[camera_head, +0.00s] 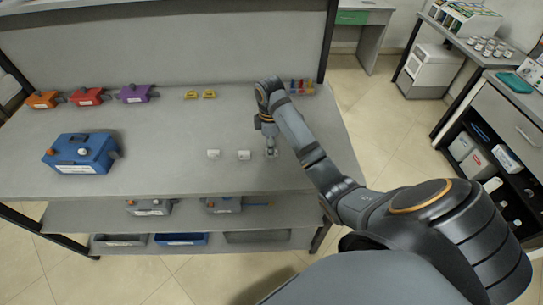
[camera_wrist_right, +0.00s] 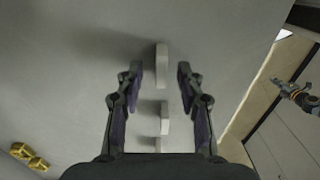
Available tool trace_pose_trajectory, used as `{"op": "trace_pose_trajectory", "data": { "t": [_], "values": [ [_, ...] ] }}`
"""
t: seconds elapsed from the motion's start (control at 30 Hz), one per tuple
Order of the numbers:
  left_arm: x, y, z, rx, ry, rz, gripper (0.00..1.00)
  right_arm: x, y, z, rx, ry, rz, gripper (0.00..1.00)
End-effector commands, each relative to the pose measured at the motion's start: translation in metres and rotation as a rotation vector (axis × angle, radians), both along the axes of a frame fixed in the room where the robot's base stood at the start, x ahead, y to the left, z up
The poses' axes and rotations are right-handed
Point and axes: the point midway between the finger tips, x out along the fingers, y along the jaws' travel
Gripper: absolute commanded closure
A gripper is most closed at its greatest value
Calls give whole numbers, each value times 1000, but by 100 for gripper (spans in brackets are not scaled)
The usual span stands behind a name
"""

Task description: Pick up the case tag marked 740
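Three small white case tags stand in a row near the front of the table: a left tag (camera_head: 213,154), a middle tag (camera_head: 244,155) and a right one at my gripper. No number can be read, so I cannot tell which is 740. My right gripper (camera_head: 270,148) points down at the right tag. In the right wrist view its fingers (camera_wrist_right: 160,74) are spread, with that right tag (camera_wrist_right: 162,57) between the tips, not visibly gripped. The middle tag (camera_wrist_right: 165,118) lies below it there. A dark gripper, apparently my left (camera_wrist_right: 278,86), shows small at the right edge.
A blue case (camera_head: 82,153) stands at the table's left. Shelves below (camera_head: 185,214) hold more cases and trays. The table's middle is clear.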

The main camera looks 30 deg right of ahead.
Motion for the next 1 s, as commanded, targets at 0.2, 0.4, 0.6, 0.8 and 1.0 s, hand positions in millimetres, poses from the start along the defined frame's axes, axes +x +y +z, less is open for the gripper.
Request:
{"op": "trace_pose_trajectory", "data": {
  "t": [0.2,0.4,0.6,0.8,1.0],
  "values": [
    [0,-1,1,-1,0,0,100,0,0,2,0,-1,0,66],
    [0,-1,1,-1,0,0,100,0,0,2,0,-1,0,94],
    [0,-1,1,-1,0,0,100,0,0,2,0,-1,0,100],
    [0,-1,3,-1,1,0,100,0,0,3,1,-1,0,100],
    [0,-1,24,-1,1,0,100,0,0,25,0,-1,0,100]
  ]
}}
